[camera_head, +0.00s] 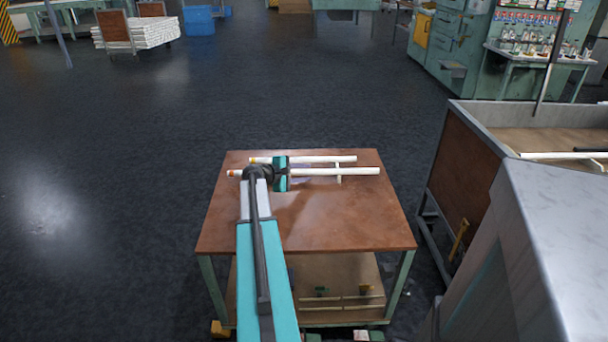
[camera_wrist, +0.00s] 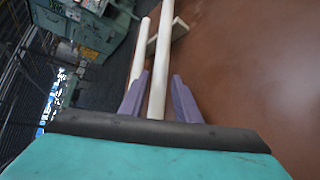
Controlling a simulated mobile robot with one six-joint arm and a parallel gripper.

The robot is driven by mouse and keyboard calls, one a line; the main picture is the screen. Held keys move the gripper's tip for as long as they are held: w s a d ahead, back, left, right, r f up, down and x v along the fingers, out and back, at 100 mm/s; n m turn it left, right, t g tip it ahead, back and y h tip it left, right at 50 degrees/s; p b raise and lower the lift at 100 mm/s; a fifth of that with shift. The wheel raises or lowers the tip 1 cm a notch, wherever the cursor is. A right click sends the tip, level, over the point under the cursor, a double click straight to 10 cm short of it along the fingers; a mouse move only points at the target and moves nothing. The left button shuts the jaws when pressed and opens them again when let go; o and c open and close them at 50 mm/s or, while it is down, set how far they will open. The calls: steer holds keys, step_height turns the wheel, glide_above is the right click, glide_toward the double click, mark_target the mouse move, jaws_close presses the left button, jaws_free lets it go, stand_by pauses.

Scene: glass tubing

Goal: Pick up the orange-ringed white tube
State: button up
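Two white tubes lie side by side on the brown-topped table in the head view. The nearer tube (camera_head: 350,171) has a small orange-red mark at its left end. The farther tube (camera_head: 320,159) also has a small orange-looking mark at its left end. The marks are too small to tell apart surely. My gripper (camera_head: 298,173) is over the nearer tube. In the wrist view, my gripper's two purple fingers (camera_wrist: 160,80) stand apart, one each side of one tube (camera_wrist: 160,60), with small gaps visible. The other tube (camera_wrist: 139,48) lies left of the fingers. No ring shows there.
A pale support (camera_head: 338,178) stands under the tubes' right part; it also shows in the wrist view (camera_wrist: 178,29). The front of the table top (camera_head: 330,225) is clear. A large bin (camera_head: 470,150) with another white tube stands to the right.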

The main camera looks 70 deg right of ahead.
steer(key=shift+s+d+f, duration=0.2)
steer(key=shift+d, duration=0.1)
stand_by(0.4)
jaws_close()
steer(key=shift+r, duration=0.8)
step_height(320, 180, up, 2)
steer(key=shift+r, duration=0.15)
steer(key=s+a, duration=0.3)
steer(key=a, duration=0.1)
steer(key=s+a, duration=0.3)
steer(key=a, duration=0.1)
steer(key=s+a+r, duration=0.1)
steer(key=s+a, duration=0.2)
steer(key=a, duration=0.1)
steer(key=shift+s+a+r, duration=0.1)
steer(key=shift+s+a, duration=0.25)
steer(key=shift+a, duration=0.05)
